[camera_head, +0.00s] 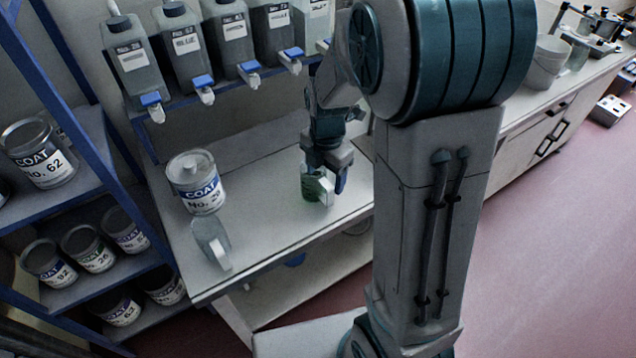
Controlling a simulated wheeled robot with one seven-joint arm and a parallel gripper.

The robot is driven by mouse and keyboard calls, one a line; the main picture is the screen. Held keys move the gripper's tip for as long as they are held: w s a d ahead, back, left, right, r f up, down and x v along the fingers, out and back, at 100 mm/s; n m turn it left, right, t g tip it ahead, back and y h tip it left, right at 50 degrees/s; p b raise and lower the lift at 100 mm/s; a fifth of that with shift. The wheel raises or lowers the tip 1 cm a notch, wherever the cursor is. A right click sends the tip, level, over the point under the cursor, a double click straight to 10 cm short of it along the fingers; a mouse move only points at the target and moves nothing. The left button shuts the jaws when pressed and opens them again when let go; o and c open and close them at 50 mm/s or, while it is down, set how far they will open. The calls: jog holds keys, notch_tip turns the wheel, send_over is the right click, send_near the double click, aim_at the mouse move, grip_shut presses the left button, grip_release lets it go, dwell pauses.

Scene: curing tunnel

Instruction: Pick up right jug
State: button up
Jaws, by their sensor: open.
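Two jugs stand on the white bench top. The right jug (309,189) looks greenish with a pale handle side, and its upper part is hidden by my gripper. The left jug (208,238) is clear grey with a pale handle and stands near the bench's front left. My gripper (326,178) points down over the right jug, with a blue finger showing at the jug's right side. It is open; the other finger is hard to make out. I cannot tell whether the fingers touch the jug.
A paint can (196,184) with a lid stands on the bench (262,225) left of the right jug. Several grey canisters (186,50) with blue taps sit on a shelf above. A blue rack (92,285) with cans is at left. The bench front is clear.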

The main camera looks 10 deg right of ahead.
aim_at(324, 184)
jog(key=shift+a+f, duration=0.1)
jog(key=shift+f, duration=1.8)
jog(key=c, duration=1.3)
jog(key=shift+r, duration=0.1)
